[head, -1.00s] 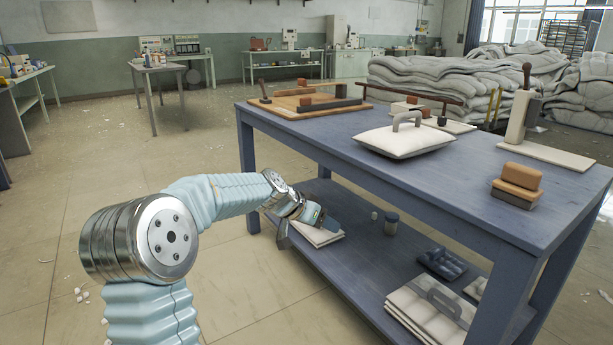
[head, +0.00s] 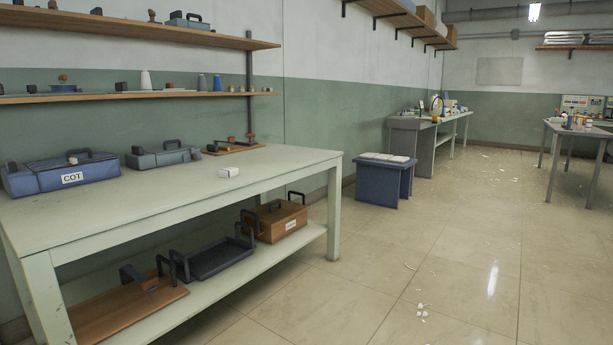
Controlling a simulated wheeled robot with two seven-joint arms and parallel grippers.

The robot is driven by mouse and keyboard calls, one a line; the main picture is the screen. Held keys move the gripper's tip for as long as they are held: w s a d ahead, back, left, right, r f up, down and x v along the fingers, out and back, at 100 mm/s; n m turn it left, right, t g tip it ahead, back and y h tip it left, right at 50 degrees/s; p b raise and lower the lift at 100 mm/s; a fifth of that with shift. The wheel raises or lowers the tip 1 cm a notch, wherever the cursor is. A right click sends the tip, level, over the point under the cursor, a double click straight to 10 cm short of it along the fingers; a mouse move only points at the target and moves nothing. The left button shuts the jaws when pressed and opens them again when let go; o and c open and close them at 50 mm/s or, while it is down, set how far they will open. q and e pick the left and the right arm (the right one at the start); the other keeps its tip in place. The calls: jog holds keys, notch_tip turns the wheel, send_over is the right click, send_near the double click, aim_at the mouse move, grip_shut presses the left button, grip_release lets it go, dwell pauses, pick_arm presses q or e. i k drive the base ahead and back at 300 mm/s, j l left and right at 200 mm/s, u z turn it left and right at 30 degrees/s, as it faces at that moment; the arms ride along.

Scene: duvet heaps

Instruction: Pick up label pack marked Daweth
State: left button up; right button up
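No pack with a readable Daweth mark shows. A small white box (head: 229,172) lies on the pale green table (head: 280,163), near its front edge; any writing on it is too small to read. A brown box (head: 276,219) with dark handles stands on the table's lower shelf and bears a small white label that I cannot read. A blue case (head: 62,174) at the left end of the tabletop is labelled COT. Neither gripper is in view now.
A grey-blue case (head: 162,155) and a wooden board sit on the tabletop. A dark tray (head: 212,259) and a wooden board (head: 125,308) lie on the lower shelf. A blue stand (head: 383,182) is by the wall. Floor at right is mostly clear, with small white scraps.

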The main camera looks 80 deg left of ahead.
aim_at(230, 171)
jog(key=u, duration=2.8)
